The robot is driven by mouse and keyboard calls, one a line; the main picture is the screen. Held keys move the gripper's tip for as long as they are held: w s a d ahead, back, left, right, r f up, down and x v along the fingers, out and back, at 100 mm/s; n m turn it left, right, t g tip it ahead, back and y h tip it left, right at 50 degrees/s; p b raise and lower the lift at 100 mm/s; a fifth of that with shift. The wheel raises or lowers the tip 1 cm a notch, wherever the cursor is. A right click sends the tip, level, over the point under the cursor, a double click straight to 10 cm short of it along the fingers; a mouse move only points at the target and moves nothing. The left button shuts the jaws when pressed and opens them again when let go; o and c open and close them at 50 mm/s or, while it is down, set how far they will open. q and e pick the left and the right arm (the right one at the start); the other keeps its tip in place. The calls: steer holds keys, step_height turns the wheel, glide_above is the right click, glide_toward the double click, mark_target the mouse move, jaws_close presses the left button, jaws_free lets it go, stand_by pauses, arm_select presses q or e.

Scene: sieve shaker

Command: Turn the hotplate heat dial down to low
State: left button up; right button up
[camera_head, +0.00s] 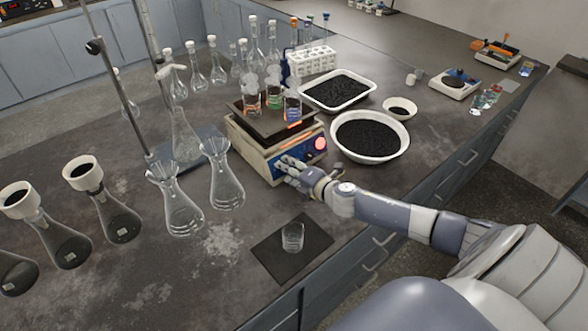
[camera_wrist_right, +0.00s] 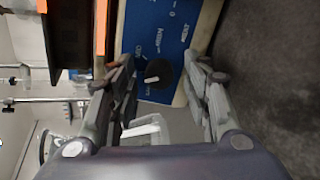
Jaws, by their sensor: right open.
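The hotplate (camera_head: 250,149) stands on the dark bench with its blue front panel facing the bench edge. Beakers steam on its dark top plate. Its black heat dial (camera_wrist_right: 159,75) shows in the right wrist view, with a pale pointer mark and white lettering around it that is too small to read surely. My right gripper (camera_head: 286,168) is at the panel in the head view, hiding the dial there. In the wrist view its two fingers (camera_wrist_right: 162,74) are open, one on each side of the dial; contact is unclear. My left gripper is not in view.
A round red light (camera_head: 320,143) glows on the panel. A white bowl of black grains (camera_head: 398,151) stands right of the hotplate. Glass flasks (camera_head: 222,180) stand left. A small beaker (camera_head: 292,237) sits on a dark mat (camera_head: 270,257) in front.

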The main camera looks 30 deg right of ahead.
steer(key=shift+s+d+r, duration=0.1)
steer(key=shift+s, duration=0.5)
steer(key=v, duration=1)
steer(key=shift+s+r, duration=0.2)
steer(key=shift+s, duration=0.15)
